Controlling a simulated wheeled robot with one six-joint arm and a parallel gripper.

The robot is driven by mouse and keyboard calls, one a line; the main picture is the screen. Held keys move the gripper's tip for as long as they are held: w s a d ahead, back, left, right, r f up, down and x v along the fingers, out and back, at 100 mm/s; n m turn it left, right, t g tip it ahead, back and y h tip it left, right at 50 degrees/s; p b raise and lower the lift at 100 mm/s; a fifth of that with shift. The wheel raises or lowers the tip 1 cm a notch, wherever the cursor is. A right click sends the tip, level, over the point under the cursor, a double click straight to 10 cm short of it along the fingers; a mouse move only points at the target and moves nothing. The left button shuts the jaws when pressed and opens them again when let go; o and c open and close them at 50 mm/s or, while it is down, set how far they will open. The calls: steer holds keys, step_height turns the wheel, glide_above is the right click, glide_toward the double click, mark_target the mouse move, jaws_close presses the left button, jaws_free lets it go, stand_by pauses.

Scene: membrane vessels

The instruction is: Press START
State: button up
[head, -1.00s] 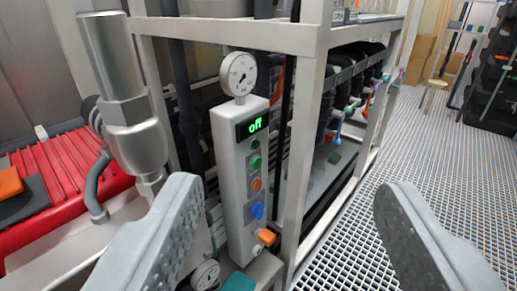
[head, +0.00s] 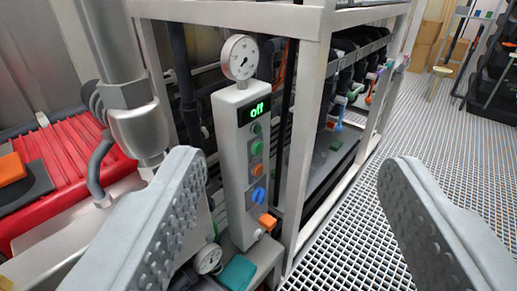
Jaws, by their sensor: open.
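A tall pale control box (head: 236,170) stands left of centre, with a green-lit display (head: 254,111) reading "off". I cannot read any START label. My gripper (head: 298,170) is open and empty, its two grey studded fingers wide apart. The left finger is near the box's left side in the picture; the right finger is over the grating. Neither visibly touches a button.
A round gauge (head: 240,58) tops the box. A white frame post (head: 308,130) rises just right of it. A metal pipe fitting (head: 137,130) and red ribbed tray (head: 65,170) are at left. The grating floor (head: 340,240) is open.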

jaws_close()
stand_by(0.3)
stand_by(1.6)
